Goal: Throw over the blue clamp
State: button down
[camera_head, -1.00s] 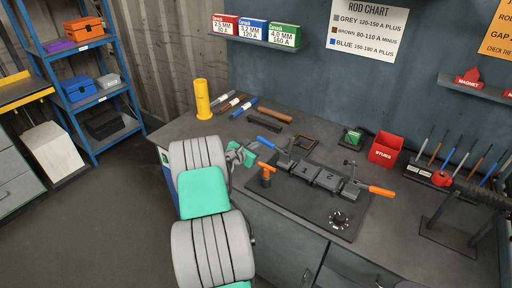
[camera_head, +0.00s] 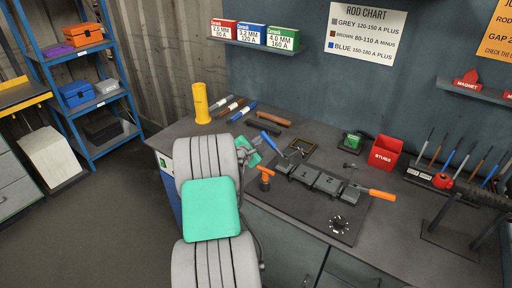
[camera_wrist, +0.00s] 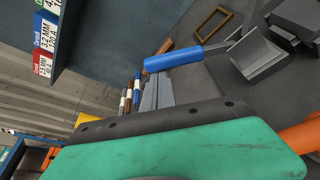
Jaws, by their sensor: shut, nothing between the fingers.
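The blue clamp handle (camera_head: 270,141) sits at the left end of the grey clamp fixture (camera_head: 315,180) on the bench. In the wrist view the blue handle (camera_wrist: 173,58) lies across the upper middle, joined to a grey lever. My gripper (camera_head: 249,150) is at the left of the fixture, just left of the blue handle and apart from it. It is shut with nothing in it. Its green pad (camera_wrist: 180,155) fills the bottom of the wrist view.
An orange-topped tool (camera_head: 265,174) stands close to my gripper, left of the fixture. An orange handle (camera_head: 376,193) sticks out at the fixture's right end. Behind are several rods, a yellow tube (camera_head: 201,103), a square frame (camera_head: 303,145) and a red stubs bin (camera_head: 385,152).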

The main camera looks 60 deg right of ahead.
aim_at(265, 135)
jog(key=s+r+m+b, duration=0.1)
jog(key=s+r+m+t+b, duration=0.1)
jog(key=shift+s+a+r+m+h+b, duration=0.15)
jog(key=shift+s+a+m+h+b, duration=0.05)
jog(key=shift+m+h+b, duration=0.2)
jog(key=s+m+b, duration=0.1)
jog(key=s+r+m+b, duration=0.1)
jog(key=b, duration=0.1)
jog(key=shift+a+r+t+h, duration=0.1)
jog(key=shift+a+t+h, duration=0.05)
jog(key=shift+t+h, duration=0.2)
jog(key=s+m+b, duration=0.1)
jog(key=s+r+m+h+b, duration=0.1)
jog(key=b, duration=0.1)
jog(key=s+m+b, duration=0.1)
jog(key=m+b, duration=0.1)
jog(key=shift+s+a+r+t+h, duration=0.25)
jog(key=shift+a, duration=0.05)
jog(key=shift+s, duration=0.15)
